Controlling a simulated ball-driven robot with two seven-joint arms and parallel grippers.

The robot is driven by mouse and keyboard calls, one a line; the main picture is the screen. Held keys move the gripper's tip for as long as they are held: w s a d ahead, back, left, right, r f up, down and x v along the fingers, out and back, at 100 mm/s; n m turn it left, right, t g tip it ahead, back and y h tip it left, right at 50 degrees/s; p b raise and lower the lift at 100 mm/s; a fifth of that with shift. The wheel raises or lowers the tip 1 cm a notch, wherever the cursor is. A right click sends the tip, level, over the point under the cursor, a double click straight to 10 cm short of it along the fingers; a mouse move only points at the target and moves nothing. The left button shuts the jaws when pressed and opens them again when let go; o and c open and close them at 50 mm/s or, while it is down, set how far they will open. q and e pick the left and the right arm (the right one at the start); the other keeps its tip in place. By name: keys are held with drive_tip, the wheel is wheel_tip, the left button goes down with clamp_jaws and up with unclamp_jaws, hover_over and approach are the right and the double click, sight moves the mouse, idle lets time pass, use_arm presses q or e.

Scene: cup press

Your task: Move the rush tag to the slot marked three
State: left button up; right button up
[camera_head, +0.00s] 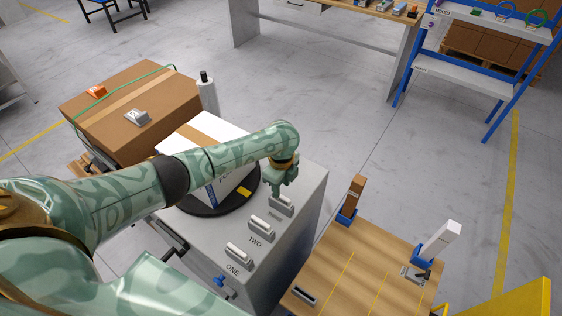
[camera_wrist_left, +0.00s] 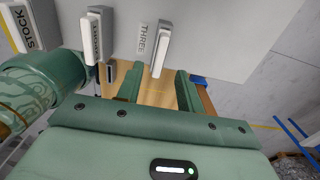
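The grey cabinet top has slots marked ONE, TWO and a third, read as THREE in the wrist view. Pale tag-like pieces stand at ONE (camera_head: 238,252), at TWO (camera_head: 262,225) and at the third slot (camera_head: 281,204). In the wrist view, the piece beside THREE (camera_wrist_left: 160,48) is just beyond my fingertips; another (camera_wrist_left: 94,36) stands to its left, and a piece reading STOCK (camera_wrist_left: 20,28) is at the far left. I cannot read which is the rush tag. My left gripper (camera_head: 283,186) is over the third slot, its fingers (camera_wrist_left: 160,80) apart and empty. My right gripper is not in view.
A white carton (camera_head: 205,140) sits on a dark turntable (camera_head: 215,207) beside my left forearm. A wooden table (camera_head: 350,270) stands right of the cabinet with blue-based holders and a dark slot piece. A brown carton (camera_head: 150,90) is at the left. A blue knob (camera_head: 220,281) projects from the cabinet front.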

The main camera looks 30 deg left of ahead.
use_arm(q)
wheel_tip(320, 180, up, 11)
drive_tip(key=p, duration=0.3)
drive_tip(key=shift+s+f, duration=0.1)
idle(0.6)
